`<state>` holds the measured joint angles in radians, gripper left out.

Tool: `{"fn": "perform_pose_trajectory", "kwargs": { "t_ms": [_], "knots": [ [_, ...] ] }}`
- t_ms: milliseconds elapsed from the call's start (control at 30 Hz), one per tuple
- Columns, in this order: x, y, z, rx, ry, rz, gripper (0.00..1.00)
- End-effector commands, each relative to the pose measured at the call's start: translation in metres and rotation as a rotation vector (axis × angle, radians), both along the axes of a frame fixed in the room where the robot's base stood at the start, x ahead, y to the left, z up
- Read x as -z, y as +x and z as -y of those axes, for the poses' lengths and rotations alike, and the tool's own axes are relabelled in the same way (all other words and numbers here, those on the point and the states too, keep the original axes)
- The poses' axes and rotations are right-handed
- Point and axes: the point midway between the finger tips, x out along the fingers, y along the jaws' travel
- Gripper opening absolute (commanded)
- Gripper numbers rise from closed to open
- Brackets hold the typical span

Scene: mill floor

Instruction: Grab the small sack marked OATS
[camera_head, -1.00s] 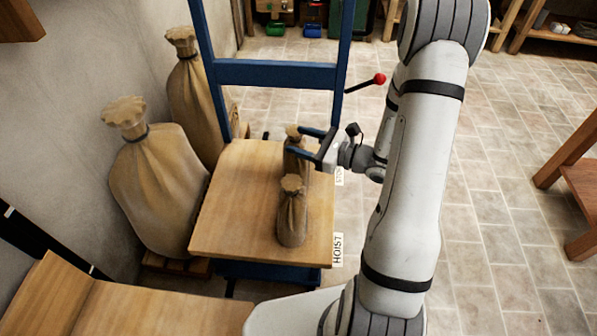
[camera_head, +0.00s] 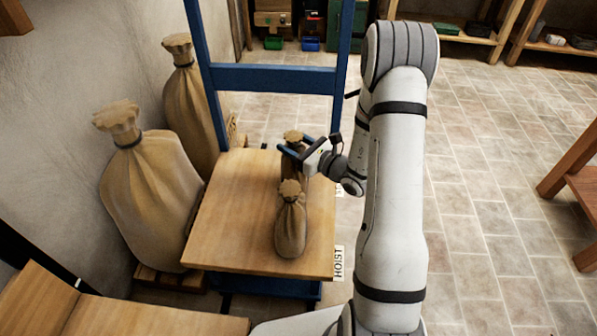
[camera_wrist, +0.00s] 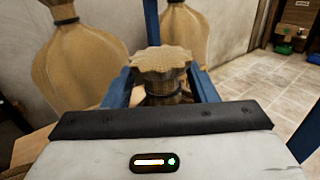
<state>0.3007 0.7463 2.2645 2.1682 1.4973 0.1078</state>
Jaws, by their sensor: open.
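Two small tan sacks with tied necks stand upright on the wooden hoist platform (camera_head: 222,225). The nearer sack (camera_head: 291,228) is in full view. The farther sack (camera_head: 292,137) is partly hidden by the nearer one and by my gripper. No OATS marking is legible on either. My gripper (camera_head: 293,150) is open at the farther sack's upper part. In the wrist view its blue fingers (camera_wrist: 160,88) stand on either side of a gathered sack top (camera_wrist: 160,62), with the tied neck between them. I cannot tell whether they touch it.
Two large full sacks (camera_head: 155,195) lean by the wall left of the platform. The blue hoist frame (camera_head: 275,78) rises behind it. A wooden surface (camera_head: 130,315) is at the near left. Open tiled floor (camera_head: 470,190) lies to the right, with a wooden table (camera_head: 585,190) beyond.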

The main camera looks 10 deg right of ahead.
Motion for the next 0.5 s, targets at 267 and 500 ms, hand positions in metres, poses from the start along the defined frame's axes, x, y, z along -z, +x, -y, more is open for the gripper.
{"fn": "perform_pose_trajectory", "kwargs": {
  "t_ms": [267,500],
  "knots": [
    [-0.0004,0.0000,0.0000,0.000,0.000,0.000,0.45],
    [-0.0003,-0.0002,-0.0001,0.000,0.000,0.000,0.26]
  ]
}}
